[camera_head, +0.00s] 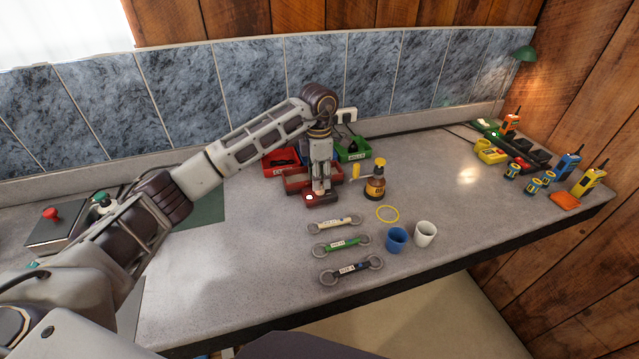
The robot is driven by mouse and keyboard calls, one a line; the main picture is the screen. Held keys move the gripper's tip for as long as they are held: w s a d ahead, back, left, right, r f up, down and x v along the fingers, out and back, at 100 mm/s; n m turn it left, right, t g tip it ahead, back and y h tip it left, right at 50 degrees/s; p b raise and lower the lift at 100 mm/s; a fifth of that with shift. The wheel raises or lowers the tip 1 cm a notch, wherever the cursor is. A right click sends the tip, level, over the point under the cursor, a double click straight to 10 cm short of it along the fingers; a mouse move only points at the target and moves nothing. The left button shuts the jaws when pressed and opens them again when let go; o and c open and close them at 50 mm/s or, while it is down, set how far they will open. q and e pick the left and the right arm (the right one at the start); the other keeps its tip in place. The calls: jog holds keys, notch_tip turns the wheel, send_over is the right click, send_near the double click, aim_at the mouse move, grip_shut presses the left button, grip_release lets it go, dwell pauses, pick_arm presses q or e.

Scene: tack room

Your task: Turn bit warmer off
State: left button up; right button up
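A dark red box (297,181) that looks like the bit warmer stands on the grey counter, left of its middle. A smaller red part with a pale spot, perhaps its switch, (312,201) sits at its front. My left gripper (320,190) points straight down over this red part, its tips at or just above it. The fingers look close together, but they are small and I cannot tell if they are shut or touching. The gripper hides part of the box. The switch position is not readable. My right gripper is not in view.
A red tray (279,162) and a green tray (356,155) stand behind. Several bits (341,245), a yellow ring (388,214), a blue cup (396,239) and a white cup (425,233) lie in front. Radios (568,167) stand far right.

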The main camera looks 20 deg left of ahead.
pick_arm(q)
jog(key=shift+f, duration=1.35)
jog(key=c, duration=0.8)
jog(key=shift+o, duration=0.2)
